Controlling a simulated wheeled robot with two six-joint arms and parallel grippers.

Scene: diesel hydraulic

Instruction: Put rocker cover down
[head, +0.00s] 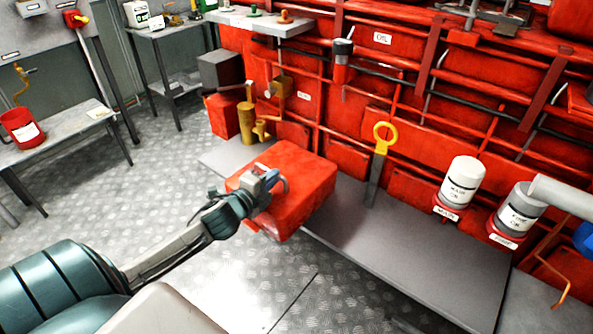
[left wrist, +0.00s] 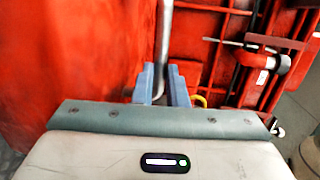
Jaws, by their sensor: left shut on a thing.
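The rocker cover is a red box-shaped piece (head: 305,182) at the middle of the head view, over the front edge of the grey ledge (head: 420,240). My left gripper (head: 270,180) is at its near upper side, shut on its metal handle. In the left wrist view the gripper fingers (left wrist: 161,85) close around the grey handle bar (left wrist: 164,40), with the red cover (left wrist: 80,60) filling the left side. I cannot tell whether the cover's underside touches the ledge. My right gripper is not in view.
Brass fittings (head: 247,120) stand left of the cover. A bench with a red bucket (head: 22,128) is at left.

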